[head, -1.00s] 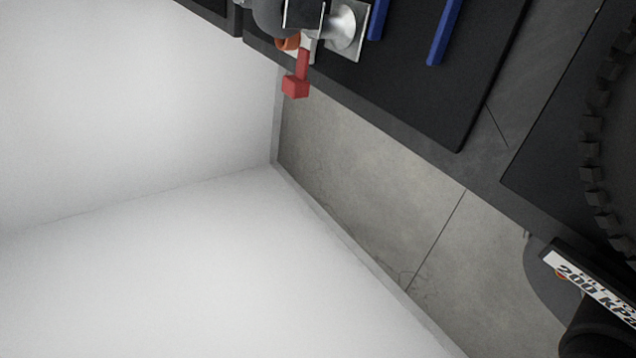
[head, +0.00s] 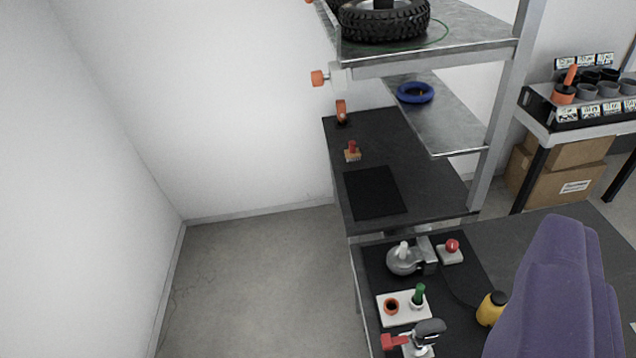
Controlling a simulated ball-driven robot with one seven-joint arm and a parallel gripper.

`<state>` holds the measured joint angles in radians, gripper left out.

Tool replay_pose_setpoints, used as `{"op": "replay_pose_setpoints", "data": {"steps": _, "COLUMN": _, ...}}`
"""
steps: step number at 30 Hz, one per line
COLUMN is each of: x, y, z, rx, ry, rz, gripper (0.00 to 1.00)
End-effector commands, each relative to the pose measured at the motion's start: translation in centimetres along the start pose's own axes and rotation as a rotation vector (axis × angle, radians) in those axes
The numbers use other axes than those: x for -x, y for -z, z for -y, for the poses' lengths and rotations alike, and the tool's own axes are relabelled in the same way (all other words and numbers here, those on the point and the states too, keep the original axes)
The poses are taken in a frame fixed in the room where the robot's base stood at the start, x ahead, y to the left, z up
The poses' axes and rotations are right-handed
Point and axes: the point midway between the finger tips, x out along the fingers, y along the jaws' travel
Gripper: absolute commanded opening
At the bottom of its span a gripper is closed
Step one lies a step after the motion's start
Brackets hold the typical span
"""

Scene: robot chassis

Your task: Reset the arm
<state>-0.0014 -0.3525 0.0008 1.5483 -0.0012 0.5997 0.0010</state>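My gripper does not show in the head view, so its fingers and whatever they may hold cannot be seen. The view looks down over a workstation. A black lower bench (head: 377,262) carries a grey device with a white knob (head: 404,259), a red button on a pale base (head: 452,251), a white plate (head: 388,318) with an orange ring and a green peg, and a red-handled part (head: 394,342). A dark shelf (head: 430,180) behind it holds a small red-topped block (head: 352,151) and a black mat (head: 375,193).
A tyre (head: 384,20) lies on the upper metal shelf (head: 480,35), and a blue ring (head: 415,92) on the one below. A purple chair (head: 560,290) and a yellow bottle (head: 491,309) are at right. Grey floor (head: 255,270) at left is clear beside white walls.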

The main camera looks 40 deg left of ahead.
Motion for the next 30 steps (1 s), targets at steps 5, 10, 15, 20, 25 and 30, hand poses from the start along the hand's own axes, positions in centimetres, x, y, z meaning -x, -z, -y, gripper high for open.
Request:
{"op": "replay_pose_setpoints", "data": {"steps": 5, "x": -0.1, "y": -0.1, "z": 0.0, "rx": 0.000, "ry": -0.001, "rz": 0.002, "gripper": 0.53}}
{"op": "replay_pose_setpoints", "data": {"steps": 10, "x": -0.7, "y": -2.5, "z": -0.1, "rx": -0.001, "ry": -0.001, "rz": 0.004, "gripper": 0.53}}
{"op": "replay_pose_setpoints", "data": {"steps": 15, "x": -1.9, "y": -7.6, "z": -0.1, "rx": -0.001, "ry": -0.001, "rz": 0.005, "gripper": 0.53}}
{"op": "replay_pose_setpoints", "data": {"steps": 20, "x": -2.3, "y": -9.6, "z": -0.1, "rx": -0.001, "ry": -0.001, "rz": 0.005, "gripper": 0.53}}
{"op": "replay_pose_setpoints", "data": {"steps": 25, "x": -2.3, "y": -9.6, "z": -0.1, "rx": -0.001, "ry": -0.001, "rz": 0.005, "gripper": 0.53}}
{"op": "replay_pose_setpoints", "data": {"steps": 30, "x": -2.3, "y": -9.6, "z": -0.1, "rx": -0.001, "ry": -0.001, "rz": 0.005, "gripper": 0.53}}
